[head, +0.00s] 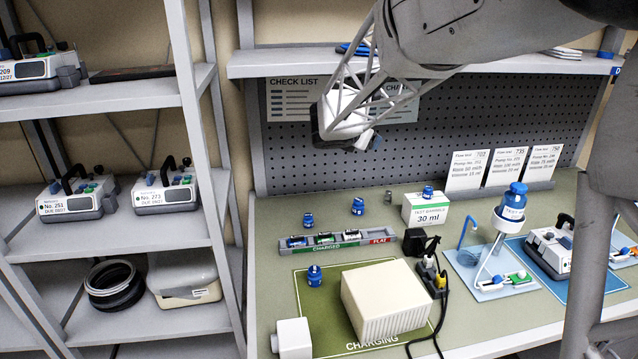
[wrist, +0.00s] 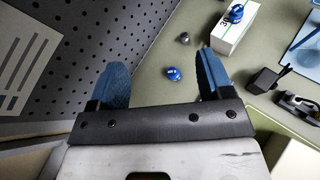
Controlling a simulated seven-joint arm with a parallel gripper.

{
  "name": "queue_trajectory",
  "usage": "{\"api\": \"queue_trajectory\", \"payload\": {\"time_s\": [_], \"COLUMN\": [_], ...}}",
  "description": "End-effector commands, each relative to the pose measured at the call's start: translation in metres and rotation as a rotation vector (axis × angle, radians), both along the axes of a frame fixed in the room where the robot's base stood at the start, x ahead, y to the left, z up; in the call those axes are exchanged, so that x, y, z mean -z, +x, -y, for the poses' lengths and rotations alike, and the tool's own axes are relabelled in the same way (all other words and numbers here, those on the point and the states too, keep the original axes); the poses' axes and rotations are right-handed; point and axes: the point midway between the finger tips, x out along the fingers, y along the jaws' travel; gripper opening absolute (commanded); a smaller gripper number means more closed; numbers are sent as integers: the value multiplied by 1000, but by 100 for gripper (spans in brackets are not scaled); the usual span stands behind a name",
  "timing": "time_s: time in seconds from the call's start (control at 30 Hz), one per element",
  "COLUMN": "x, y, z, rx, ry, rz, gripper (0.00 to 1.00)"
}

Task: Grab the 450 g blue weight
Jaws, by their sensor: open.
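Several small blue weights stand on the green bench; their gram markings are too small to read, so I cannot tell which is 450 g. One blue weight (head: 358,206) stands behind the charging rack, another (head: 308,220) is to its left, and a third (head: 314,276) is on the charging mat. One more (head: 428,192) sits on the 30 ml box. My gripper (wrist: 163,65) is open and empty, high above the bench near the pegboard. In the wrist view a blue weight (wrist: 174,73) shows between the two blue fingers, well below them.
A small grey weight (head: 388,197) stands left of the 30 ml box (head: 428,210). The charging rack (head: 340,243) lies in front. The pegboard (head: 320,160) rises behind, with a shelf (head: 290,62) above it. Bench around the weights is mostly clear.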

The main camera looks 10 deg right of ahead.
Motion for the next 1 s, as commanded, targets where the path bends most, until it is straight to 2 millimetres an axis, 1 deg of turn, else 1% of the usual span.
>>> {"api": "queue_trajectory", "payload": {"time_s": [0.03,0.13,0.47,0.67,0.7,0.77,0.93,1.0], "x": [3,7,17,48,57,69,109,130], "y": [7,20,50,48,48,48,48,48], "z": [-2,-4,-11,-11,-11,-11,-11,-11], "rx": [-22,-66,-166,-165,-165,-165,-165,-164], "ry": [-25,-72,-186,-185,-186,-185,-185,-185], "rz": [-13,-35,-89,-90,-92,-93,-93,-93], "gripper": [73,73,73,73,73,73,73,73]}}
